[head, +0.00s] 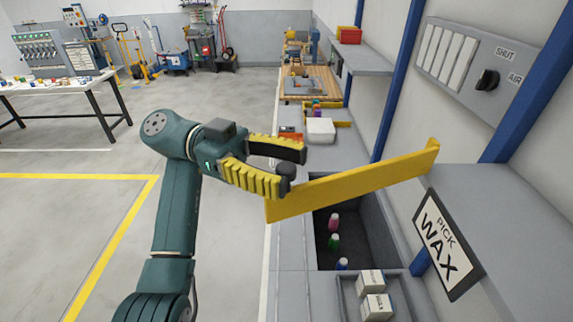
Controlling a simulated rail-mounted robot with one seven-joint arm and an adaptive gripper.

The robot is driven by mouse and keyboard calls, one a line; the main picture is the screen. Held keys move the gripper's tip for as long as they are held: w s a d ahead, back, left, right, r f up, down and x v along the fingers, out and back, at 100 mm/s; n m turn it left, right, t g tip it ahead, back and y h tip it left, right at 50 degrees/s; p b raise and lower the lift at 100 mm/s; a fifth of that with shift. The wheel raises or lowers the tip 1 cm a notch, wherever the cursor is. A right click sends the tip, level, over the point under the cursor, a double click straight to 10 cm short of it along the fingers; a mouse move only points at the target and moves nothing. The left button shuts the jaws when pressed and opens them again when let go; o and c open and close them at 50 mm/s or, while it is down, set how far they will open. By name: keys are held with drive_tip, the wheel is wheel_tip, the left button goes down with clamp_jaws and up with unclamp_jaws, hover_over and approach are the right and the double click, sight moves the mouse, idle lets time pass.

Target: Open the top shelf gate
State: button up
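The top shelf gate is a long yellow bar (355,188) in the head view. It stretches from a raised end at the right shelf to a lower left end near my gripper. A dark round knob (287,172) stands by its left end. My gripper (294,172) has yellow ribbed fingers with dark pads, one on the far side and one on the near side of the knob. The fingers are apart. The knob sits close to the near fingertip; whether they touch is hard to tell.
Below the gate is a dark bin with small bottles (334,242). A tray with white boxes (376,305) is in front. A "PICK WAX" sign (447,246) and blue posts are at right. The floor at left is clear.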

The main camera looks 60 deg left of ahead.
drive_tip(key=shift+r, duration=0.15)
wheel_tip(320, 180, up, 10)
drive_tip(key=shift+f, duration=0.1)
idle(0.3)
